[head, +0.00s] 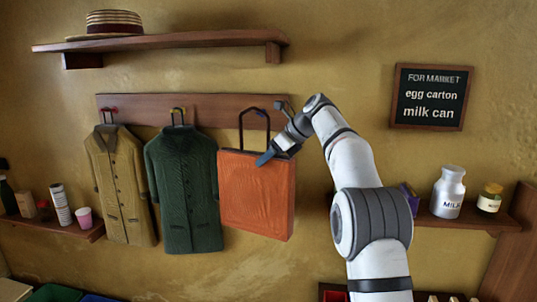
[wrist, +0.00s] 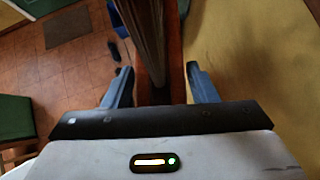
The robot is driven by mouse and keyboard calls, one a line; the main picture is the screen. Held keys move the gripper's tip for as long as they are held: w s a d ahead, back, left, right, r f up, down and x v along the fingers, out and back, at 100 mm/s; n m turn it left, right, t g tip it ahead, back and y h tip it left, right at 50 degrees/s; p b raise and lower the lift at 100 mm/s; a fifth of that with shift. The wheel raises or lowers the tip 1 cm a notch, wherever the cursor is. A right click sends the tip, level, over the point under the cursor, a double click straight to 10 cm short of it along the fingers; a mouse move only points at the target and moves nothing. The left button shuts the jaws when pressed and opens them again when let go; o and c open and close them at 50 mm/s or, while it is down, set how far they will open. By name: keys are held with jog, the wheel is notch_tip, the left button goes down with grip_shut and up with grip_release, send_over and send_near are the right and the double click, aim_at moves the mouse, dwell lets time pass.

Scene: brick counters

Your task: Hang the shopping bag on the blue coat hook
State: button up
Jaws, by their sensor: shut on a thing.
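The orange shopping bag (head: 257,195) is upright against the wall below the right part of the hook rail, its dark handle loop (head: 240,128) standing up. A blue hook (head: 262,112) shows at the top right of the loop; I cannot tell whether the loop is over it or in front of it. My gripper (head: 274,152) is shut on the bag near its top right corner. In the wrist view the gripper (wrist: 163,84) has the bag (wrist: 174,60) between its fingers.
A tan coat (head: 122,185) and a dark green coat (head: 184,190) hang just left of the bag. A shelf with a hat (head: 108,22) is above. Right of my arm, a shelf holds a milk can (head: 447,193) and a jar (head: 489,199). A chalkboard (head: 431,97) hangs above it.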

jog(key=w+d+f+p, duration=0.1)
jog(key=w+p, duration=0.3)
jog(key=w, duration=0.2)
jog(key=shift+w+f+p, duration=0.15)
jog(key=shift+w+p, duration=0.1)
jog(key=shift+p, duration=0.15)
dwell(0.3)
jog(key=shift+d, duration=0.15)
dwell(0.3)
jog(key=o, duration=1.5)
jog(key=shift+o, duration=0.2)
